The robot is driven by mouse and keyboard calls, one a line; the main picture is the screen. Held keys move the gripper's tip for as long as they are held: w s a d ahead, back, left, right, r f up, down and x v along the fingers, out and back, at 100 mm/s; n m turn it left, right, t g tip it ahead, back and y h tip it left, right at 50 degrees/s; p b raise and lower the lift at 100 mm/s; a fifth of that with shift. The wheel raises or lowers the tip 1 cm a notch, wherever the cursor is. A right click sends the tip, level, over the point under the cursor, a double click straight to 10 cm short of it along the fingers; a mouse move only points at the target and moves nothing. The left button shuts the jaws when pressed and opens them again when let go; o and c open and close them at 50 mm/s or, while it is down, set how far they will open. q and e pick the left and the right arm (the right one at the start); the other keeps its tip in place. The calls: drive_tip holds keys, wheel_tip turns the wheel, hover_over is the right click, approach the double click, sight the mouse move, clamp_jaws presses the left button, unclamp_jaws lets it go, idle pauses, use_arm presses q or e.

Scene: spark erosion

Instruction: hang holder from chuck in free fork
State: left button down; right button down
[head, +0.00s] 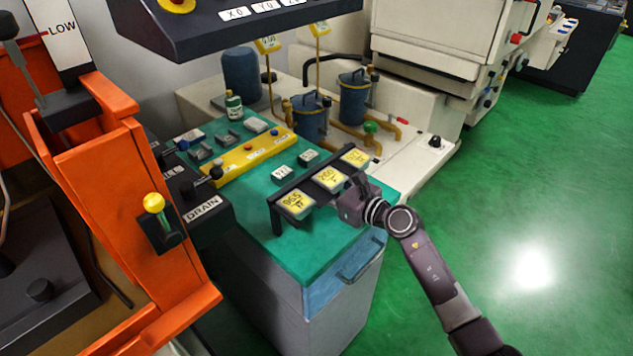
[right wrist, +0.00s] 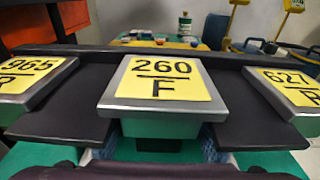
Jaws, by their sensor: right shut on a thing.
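A holder with a yellow label reading 260 F (head: 329,178) sits in the middle of a black fork rack (head: 277,222). In the right wrist view this holder (right wrist: 158,112) is centred between the dark fork plates (right wrist: 62,118). My right gripper (head: 346,197) is at its near side, shut on it low down; the fingertips are mostly hidden below the holder. Holders labelled 965 (head: 296,204) and 627 (head: 355,157) sit at either side, in the rack's other places. The chuck cannot be made out. My left gripper is not in view.
The rack stands on a green-topped cabinet (head: 310,262) with a yellow strip (head: 245,158) and small blocks behind. An orange frame (head: 130,210) and a DRAIN panel (head: 203,209) stand left. A dark console (head: 230,25) overhangs the back. Green floor at right is clear.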

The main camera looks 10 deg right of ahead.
drive_tip(key=shift+w+a+r, duration=0.1)
drive_tip(key=shift+a, duration=0.15)
idle(0.6)
drive_tip(key=c, duration=1.3)
unclamp_jaws()
drive_tip(key=shift+f, duration=0.3)
drive_tip(key=c, duration=0.4)
drive_tip(key=shift+o, duration=0.6)
drive_tip(key=shift+f, duration=0.1)
drive_tip(key=shift+s+d+f, duration=0.15)
drive_tip(key=shift+s+f, duration=0.2)
drive_tip(key=shift+f, duration=0.05)
drive_tip(key=shift+o, duration=0.2)
